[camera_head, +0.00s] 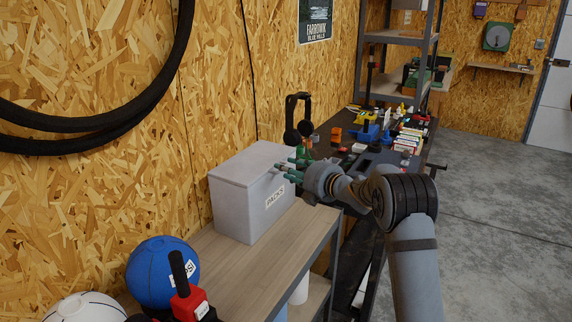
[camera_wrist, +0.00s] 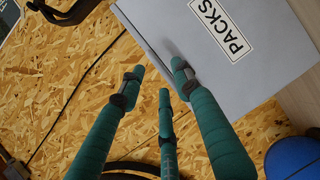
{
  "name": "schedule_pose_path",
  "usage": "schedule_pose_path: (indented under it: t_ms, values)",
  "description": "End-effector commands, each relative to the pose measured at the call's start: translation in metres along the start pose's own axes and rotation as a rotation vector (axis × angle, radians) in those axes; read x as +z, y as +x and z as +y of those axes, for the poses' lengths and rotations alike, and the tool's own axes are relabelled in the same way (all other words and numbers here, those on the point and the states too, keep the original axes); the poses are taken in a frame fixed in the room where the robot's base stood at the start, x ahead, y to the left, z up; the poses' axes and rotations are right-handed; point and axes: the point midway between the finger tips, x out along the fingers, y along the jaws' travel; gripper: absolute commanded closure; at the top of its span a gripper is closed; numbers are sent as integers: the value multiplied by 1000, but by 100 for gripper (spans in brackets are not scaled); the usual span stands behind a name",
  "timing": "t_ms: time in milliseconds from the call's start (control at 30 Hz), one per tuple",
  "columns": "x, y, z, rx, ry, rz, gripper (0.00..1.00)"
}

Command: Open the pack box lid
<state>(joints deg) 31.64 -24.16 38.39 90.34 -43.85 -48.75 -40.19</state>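The pack box (camera_head: 235,208) is a pale grey box with a "PACKS" label on its side. It stands on the wooden bench against the wall, and its flat lid (camera_head: 252,162) looks shut. My gripper (camera_head: 291,170) is at the box's right side, near the lid's edge. Its green fingers are spread apart with nothing between them. In the wrist view the box (camera_wrist: 205,75) fills the upper right, and the fingertips of my gripper (camera_wrist: 158,78) overlap its lower left edge. I cannot tell whether a finger touches the box.
A blue ball (camera_head: 162,271) and a red-based object with a black handle (camera_head: 188,300) are at the bench's near end. A headphone stand (camera_head: 298,115) stands behind the box. A dark, cluttered workbench (camera_head: 345,150) lies beyond. Bare wooden bench top (camera_head: 225,262) shows in front of the box.

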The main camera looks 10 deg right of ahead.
Motion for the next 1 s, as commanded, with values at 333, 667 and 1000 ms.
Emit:
schedule_pose_path:
  t_ms: [333,667,1000]
  values:
    - [1,16,0,0,1,-2,67]
    - [1,16,-1,-1,1,-2,79]
    - [1,16,-1,-1,1,-2,98]
